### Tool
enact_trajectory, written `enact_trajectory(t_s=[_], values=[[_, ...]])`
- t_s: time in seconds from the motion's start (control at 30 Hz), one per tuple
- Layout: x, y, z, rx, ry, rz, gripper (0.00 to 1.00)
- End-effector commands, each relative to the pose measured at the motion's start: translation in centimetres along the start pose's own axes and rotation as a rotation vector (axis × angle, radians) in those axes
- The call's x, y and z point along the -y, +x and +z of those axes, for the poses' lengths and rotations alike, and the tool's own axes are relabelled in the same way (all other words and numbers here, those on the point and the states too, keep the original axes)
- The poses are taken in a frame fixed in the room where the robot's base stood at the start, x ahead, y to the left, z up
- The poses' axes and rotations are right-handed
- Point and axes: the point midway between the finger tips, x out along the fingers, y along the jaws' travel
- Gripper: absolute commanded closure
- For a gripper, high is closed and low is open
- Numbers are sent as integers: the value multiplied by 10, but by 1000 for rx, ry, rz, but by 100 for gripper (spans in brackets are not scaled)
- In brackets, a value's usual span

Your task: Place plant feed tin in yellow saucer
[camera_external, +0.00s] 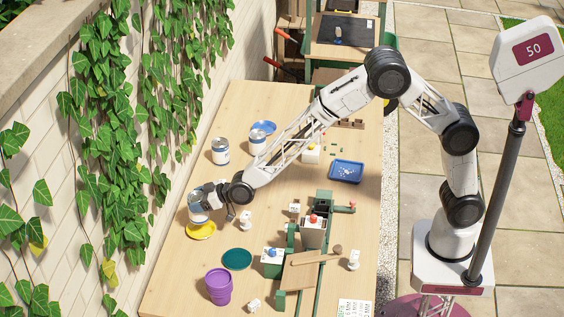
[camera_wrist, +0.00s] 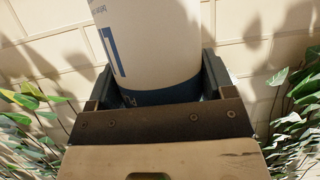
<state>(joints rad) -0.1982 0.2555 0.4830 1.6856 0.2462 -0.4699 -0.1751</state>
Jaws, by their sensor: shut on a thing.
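My gripper (camera_external: 210,198) is shut on the plant feed tin (camera_external: 198,214), a pale cylinder with a dark blue band. In the wrist view the tin (camera_wrist: 150,45) stands between the two fingers (camera_wrist: 160,88), and its top is cut off by the frame. The yellow saucer (camera_external: 202,235) lies on the table at the left edge. The tin is over the saucer and looks roughly upright. Its base overlaps the saucer's far part in the picture, and I cannot tell whether they touch.
A green saucer (camera_external: 237,259) and a purple pot (camera_external: 219,286) are nearer. A small white item (camera_external: 246,220) stands right of the yellow saucer. An ivy wall borders the left.

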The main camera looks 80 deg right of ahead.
Motion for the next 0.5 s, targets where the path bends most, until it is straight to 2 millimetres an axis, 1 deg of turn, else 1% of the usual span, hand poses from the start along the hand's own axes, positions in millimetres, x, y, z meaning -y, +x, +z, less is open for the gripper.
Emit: enact_trajectory(t_s=[0.1,0.2,0.5], values=[[0,6,14,0,0,0,65],[0,9,22,0,0,0,65],[0,10,25,-2,1,0,65]])
